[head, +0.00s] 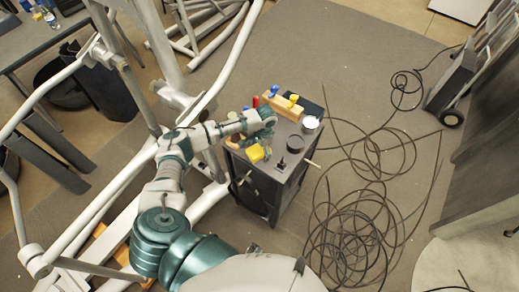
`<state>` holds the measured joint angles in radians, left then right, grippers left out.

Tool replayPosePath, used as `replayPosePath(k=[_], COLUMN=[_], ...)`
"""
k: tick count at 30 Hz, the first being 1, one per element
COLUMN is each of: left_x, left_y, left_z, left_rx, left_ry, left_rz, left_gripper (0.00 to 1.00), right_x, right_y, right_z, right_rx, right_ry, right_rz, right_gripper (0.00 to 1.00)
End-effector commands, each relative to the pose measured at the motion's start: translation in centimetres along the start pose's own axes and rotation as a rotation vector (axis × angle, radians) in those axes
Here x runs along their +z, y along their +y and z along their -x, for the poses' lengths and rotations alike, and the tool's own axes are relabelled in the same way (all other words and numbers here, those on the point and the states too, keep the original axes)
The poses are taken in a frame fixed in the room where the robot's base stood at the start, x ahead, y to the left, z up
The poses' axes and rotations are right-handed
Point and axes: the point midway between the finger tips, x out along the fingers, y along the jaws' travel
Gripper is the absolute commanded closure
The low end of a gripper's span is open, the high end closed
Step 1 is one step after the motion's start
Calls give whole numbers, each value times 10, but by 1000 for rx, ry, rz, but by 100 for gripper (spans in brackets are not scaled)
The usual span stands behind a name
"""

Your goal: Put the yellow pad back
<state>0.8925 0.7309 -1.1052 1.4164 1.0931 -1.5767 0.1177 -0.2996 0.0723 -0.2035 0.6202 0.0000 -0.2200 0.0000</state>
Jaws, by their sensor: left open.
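A small yellow pad (256,153) lies near the front left edge of the top of a dark cabinet (268,172). My left gripper (267,121) is open above the left part of the cabinet top, a little beyond the pad in the picture. The gripper and the pad look apart. The gripper partly covers the things behind it, and its fingertips are small and hard to make out. My right gripper is not in view.
On the cabinet stand a wooden block (288,122) with blue and yellow pieces, a white-topped container (310,123) and a black round container (295,144). The elliptical's grey frame (115,188) is at left. Loose black cable (350,235) covers the floor at right.

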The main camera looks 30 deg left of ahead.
Motion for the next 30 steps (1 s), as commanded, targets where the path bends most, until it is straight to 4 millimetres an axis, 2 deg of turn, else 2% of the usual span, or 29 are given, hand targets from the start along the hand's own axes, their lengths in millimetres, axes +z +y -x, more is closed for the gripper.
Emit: replayPosePath(k=[5, 12, 18, 23, 30], left_x=[0, 0, 0, 0, 0], left_y=[-2, -2, -2, -1, -1], left_z=[21, 76, 108, 118, 119], left_rx=[1, 2, 3, 3, 3], left_ry=[5, 6, 5, 2, 2], left_rz=[-1, 0, 0, -1, 0], left_gripper=[9, 9, 9, 9, 9], right_x=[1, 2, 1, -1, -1], right_y=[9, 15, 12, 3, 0], right_z=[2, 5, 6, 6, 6], right_rx=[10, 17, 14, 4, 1], right_ry=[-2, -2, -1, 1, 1], right_rz=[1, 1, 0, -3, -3], right_gripper=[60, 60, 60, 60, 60])
